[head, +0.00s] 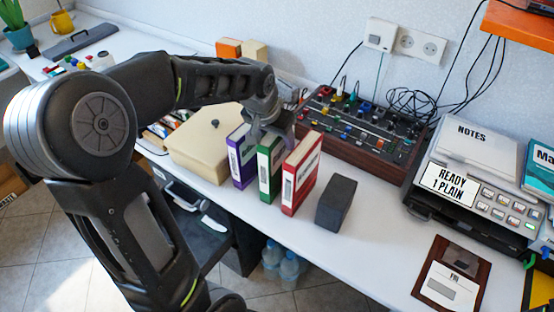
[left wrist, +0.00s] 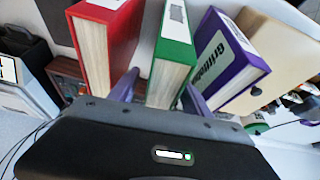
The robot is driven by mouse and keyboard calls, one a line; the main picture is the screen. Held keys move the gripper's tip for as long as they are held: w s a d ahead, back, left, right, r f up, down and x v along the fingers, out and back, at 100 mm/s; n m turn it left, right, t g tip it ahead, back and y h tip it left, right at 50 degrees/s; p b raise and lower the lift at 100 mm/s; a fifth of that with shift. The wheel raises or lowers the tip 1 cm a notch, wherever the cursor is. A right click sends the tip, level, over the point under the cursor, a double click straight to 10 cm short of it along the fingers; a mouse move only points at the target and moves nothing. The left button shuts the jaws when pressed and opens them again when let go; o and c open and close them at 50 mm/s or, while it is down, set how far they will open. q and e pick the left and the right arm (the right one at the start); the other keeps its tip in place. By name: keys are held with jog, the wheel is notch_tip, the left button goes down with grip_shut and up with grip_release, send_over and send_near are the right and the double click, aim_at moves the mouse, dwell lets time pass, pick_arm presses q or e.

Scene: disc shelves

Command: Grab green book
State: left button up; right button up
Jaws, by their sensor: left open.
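The green book (head: 268,172) stands upright on the white desk between a purple book (head: 242,160) on its left and a red book (head: 300,175) on its right. My left gripper (head: 270,128) is over the top of the green book, its jaws open. In the left wrist view the green book (left wrist: 172,60) lies between the two fingers, one on the red book's side (left wrist: 105,45) and one on the purple book's side (left wrist: 225,65). Whether the fingers touch the book cannot be told. My right gripper is not in view.
A dark grey block (head: 336,203) stands right of the red book. A beige box (head: 205,150) is left of the purple book. A mixer board (head: 360,130) sits behind, and a printer (head: 470,190) is at the right. The desk's front edge is close to the books.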

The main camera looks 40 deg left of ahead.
pick_arm(q)
jog(key=shift+c, duration=0.4)
grip_shut()
dwell(0.8)
jog(key=shift+r, duration=0.1)
